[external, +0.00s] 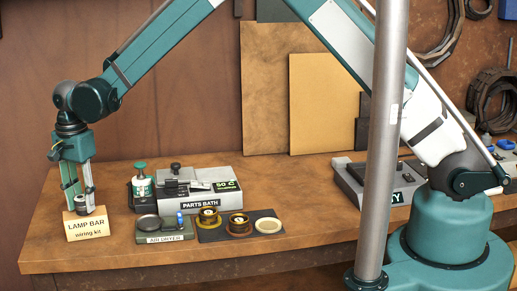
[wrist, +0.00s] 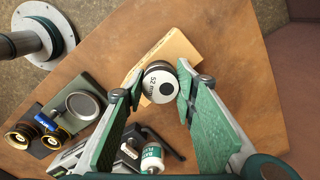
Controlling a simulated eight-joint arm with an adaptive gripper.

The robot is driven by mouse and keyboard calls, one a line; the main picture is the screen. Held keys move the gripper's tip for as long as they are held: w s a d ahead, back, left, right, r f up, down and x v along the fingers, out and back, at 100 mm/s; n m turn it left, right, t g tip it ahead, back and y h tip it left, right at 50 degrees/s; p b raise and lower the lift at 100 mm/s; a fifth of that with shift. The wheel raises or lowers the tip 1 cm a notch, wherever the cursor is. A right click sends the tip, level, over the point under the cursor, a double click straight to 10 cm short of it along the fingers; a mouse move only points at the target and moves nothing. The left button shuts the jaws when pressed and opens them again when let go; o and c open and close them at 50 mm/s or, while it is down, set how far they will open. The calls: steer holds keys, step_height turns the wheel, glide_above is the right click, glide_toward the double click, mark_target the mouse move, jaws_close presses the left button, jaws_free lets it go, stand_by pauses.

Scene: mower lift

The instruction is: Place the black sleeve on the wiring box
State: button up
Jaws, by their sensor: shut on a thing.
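My gripper (external: 83,192) points down at the far left of the table, over the wiring box. It is shut on the black sleeve (external: 86,203), a short dark cylinder with pale bands. In the wrist view, the sleeve (wrist: 160,82) sits between the fingertips and shows a white end face with a dark centre and small lettering. The wiring box (external: 87,228) is a light tan block labelled "LAMP BAR wiring kit". It also shows in the wrist view (wrist: 174,48), partly hidden under the sleeve. I cannot tell whether the sleeve touches the box top.
Right of the box stand an air dryer (external: 164,236) with a round dish, a grey parts bath (external: 200,188) and a green-capped bottle (external: 141,188). A dark mat (external: 251,216) holds amber rings and a pale disc. A grey pole (external: 381,150) rises in front of the table.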

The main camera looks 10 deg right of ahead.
steer(key=shift+f, duration=0.15)
steer(key=o, duration=1.2)
step_height(320, 180, up, 12)
steer(key=shift+r, duration=0.2)
stand_by(0.3)
steer(key=shift+d, duration=0.1)
stand_by(0.4)
